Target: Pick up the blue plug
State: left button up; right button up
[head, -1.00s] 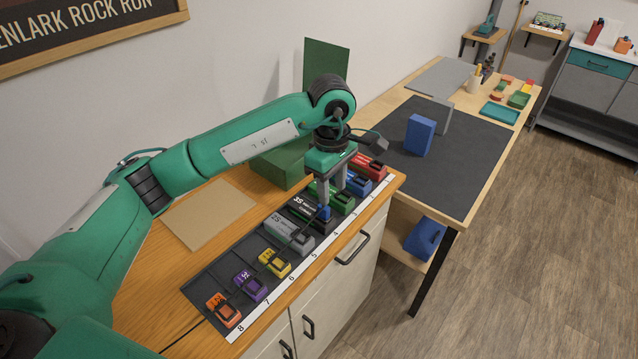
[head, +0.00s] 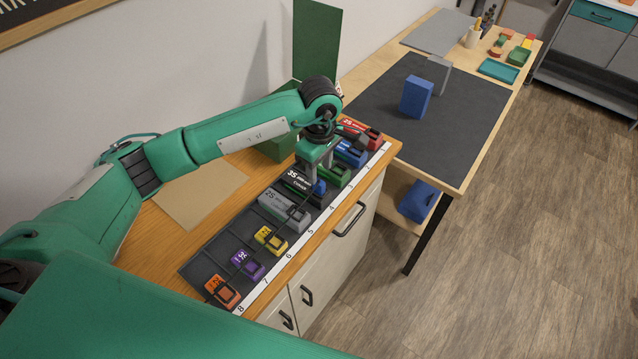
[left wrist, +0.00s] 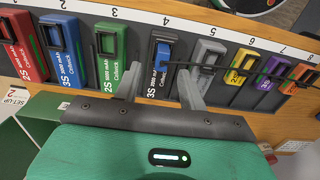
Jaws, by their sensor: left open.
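The blue plug (head: 320,187) is a small block at the front end of the dark 3S battery pack (head: 299,183) in slot 4. It also shows in the left wrist view (left wrist: 163,49), within that pack's dark front frame. My left gripper (head: 318,168) hangs over this pack, pointing down. In the left wrist view my left gripper (left wrist: 160,78) has its two grey fingers apart, one on each side of the pack. The plug lies between their lines, slightly past the tips. Nothing is held. My right gripper is out of view.
Neighbouring packs stand close in the numbered rack (head: 209,258): a green one (head: 336,174) and a grey one (head: 280,207). A thin dark cord or rod (left wrist: 240,68) crosses the packs towards slot 8. A dark mat (head: 459,110) with a blue block (head: 416,97) lies on the far table.

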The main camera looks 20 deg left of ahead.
aim_at(319, 182)
pick_arm(q)
notch_tip(319, 182, down, 4)
jog(key=shift+s+a+p, duration=0.1)
jog(key=shift+s+p, duration=0.05)
jog(key=shift+p, duration=1.05)
jog(key=shift+f, duration=0.35)
jog(key=shift+c, duration=0.2)
grip_shut()
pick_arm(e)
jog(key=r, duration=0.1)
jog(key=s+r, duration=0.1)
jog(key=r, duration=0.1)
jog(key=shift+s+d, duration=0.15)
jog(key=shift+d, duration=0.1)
